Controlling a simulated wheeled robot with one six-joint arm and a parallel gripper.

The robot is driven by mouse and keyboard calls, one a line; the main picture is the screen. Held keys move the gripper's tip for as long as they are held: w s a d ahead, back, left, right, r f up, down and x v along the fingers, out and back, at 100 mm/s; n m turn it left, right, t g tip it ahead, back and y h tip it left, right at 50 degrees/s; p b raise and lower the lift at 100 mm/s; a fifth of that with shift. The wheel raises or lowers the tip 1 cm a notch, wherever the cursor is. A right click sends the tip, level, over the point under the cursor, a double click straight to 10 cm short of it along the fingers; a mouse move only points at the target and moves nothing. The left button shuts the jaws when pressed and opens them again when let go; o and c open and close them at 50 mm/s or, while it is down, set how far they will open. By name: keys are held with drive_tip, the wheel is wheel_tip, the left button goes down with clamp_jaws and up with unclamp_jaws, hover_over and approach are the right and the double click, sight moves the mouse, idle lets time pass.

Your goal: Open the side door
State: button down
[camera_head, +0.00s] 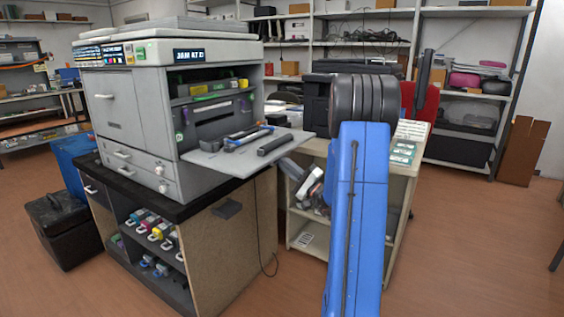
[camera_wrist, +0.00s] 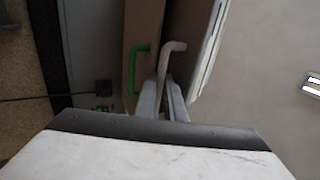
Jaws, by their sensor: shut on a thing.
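The grey printer (camera_head: 130,100) stands on a dark-topped cabinet at the left in the head view. Its right-hand side is open, and a grey flap (camera_head: 225,163) sticks out level, with dark parts lying on it. I cannot tell whether this flap is the side door. In the wrist view my gripper (camera_wrist: 165,102) is shut on a pale hooked handle (camera_wrist: 172,48). A green handle (camera_wrist: 133,72) sits just left of it on a brownish panel.
Coloured cartridges (camera_head: 152,228) sit in the cabinet's open shelf. A beige cart (camera_head: 402,178) with a dark machine stands behind my arm. Shelves line the back wall. The floor at the right is mostly clear. A dark cable (camera_wrist: 25,98) shows in the wrist view.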

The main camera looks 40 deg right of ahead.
drive_tip(key=shift+a+f, duration=0.2)
drive_tip(key=shift+f, duration=0.45)
drive_tip(key=c, duration=1.8)
unclamp_jaws()
drive_tip(key=shift+w+f, duration=0.1)
drive_tip(key=shift+w, duration=0.05)
drive_tip(key=shift+c, duration=0.2)
drive_tip(key=shift+d+r, duration=0.1)
drive_tip(key=shift+r, duration=0.1)
drive_tip(key=v, duration=1.7)
drive_tip(key=shift+s, duration=0.35)
drive_tip(key=shift+r, duration=0.15)
